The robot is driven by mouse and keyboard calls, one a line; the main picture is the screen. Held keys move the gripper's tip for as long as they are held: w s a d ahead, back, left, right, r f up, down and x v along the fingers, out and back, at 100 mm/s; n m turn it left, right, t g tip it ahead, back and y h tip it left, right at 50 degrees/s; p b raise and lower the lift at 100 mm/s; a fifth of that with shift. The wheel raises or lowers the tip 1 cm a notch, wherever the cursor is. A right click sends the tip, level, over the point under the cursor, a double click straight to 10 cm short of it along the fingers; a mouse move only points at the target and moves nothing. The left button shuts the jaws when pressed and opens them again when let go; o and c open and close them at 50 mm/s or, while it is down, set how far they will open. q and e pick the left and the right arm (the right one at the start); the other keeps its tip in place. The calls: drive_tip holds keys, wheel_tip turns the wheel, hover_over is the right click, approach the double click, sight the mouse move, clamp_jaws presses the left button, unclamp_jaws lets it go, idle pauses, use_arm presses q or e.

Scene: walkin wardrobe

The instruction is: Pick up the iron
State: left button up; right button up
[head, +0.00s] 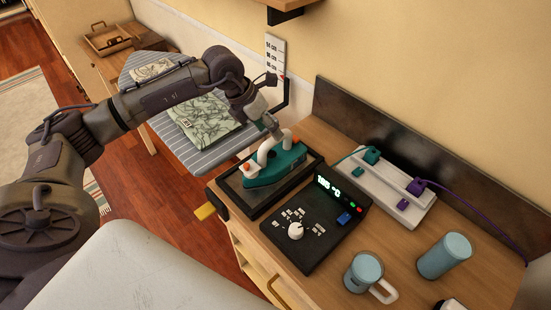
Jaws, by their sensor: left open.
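The iron (279,169) is teal with a white handle and small orange parts. It sits on a dark framed rest (232,188) at the left end of the wooden counter. My left arm reaches across from the left, and my left gripper (277,132) is just above the iron, at its white handle. The gripper is open. I cannot tell whether the fingers touch the handle, and they partly cover the iron's far side. My right gripper is not in view.
A black control box (318,238) with a lit display adjoins the rest. A white power strip (385,190) with plugs stands behind it. A mug (364,271) and a blue cylinder (444,256) stand at right. The striped ironing board (192,155) with folded cloth lies left of the counter.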

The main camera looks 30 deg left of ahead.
sight(272, 154)
use_arm(q)
drive_tip(key=shift+w+d+f+p, duration=0.1)
drive_tip(key=shift+d+f+p, duration=0.15)
drive_tip(key=shift+f+p, duration=0.25)
drive_tip(key=p+x, duration=0.1)
drive_tip(key=x, duration=0.2)
drive_tip(key=shift+f+p, duration=0.3)
drive_tip(key=shift+p, duration=0.05)
drive_tip(key=shift+w+d+f, duration=0.15)
drive_tip(key=shift+w+f, duration=0.05)
drive_tip(key=shift+f, duration=0.2)
clamp_jaws()
drive_tip(key=shift+w+r, duration=0.1)
drive_tip(key=shift+r, duration=0.1)
